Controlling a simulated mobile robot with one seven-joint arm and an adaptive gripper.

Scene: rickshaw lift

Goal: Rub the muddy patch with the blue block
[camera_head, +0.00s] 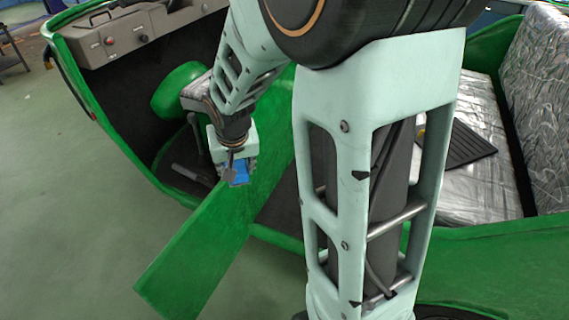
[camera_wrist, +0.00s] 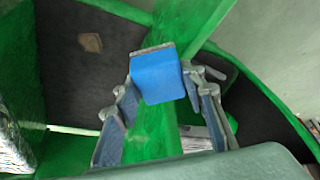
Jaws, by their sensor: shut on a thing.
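The blue block (camera_head: 240,171) is held in my gripper (camera_head: 236,174) in the head view, above a green bar of the rickshaw. In the wrist view the blue block (camera_wrist: 158,78) shows large between the fingers of my gripper (camera_wrist: 165,90), with a thin grey layer along its far edge. The fingers are shut on it. A small brown muddy patch (camera_wrist: 90,42) lies on the dark floor (camera_wrist: 62,80) at the upper left of the wrist view. The block is apart from the patch. The head view does not show the patch; my arm hides much of the floor.
The wide green bar (camera_head: 190,265) crosses beneath the gripper. A grey dashboard (camera_head: 125,35) stands at the upper left, with a green rounded part (camera_head: 180,88) near the gripper. A plastic-covered seat (camera_head: 470,185) is at the right. Open floor (camera_head: 60,200) lies at the left.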

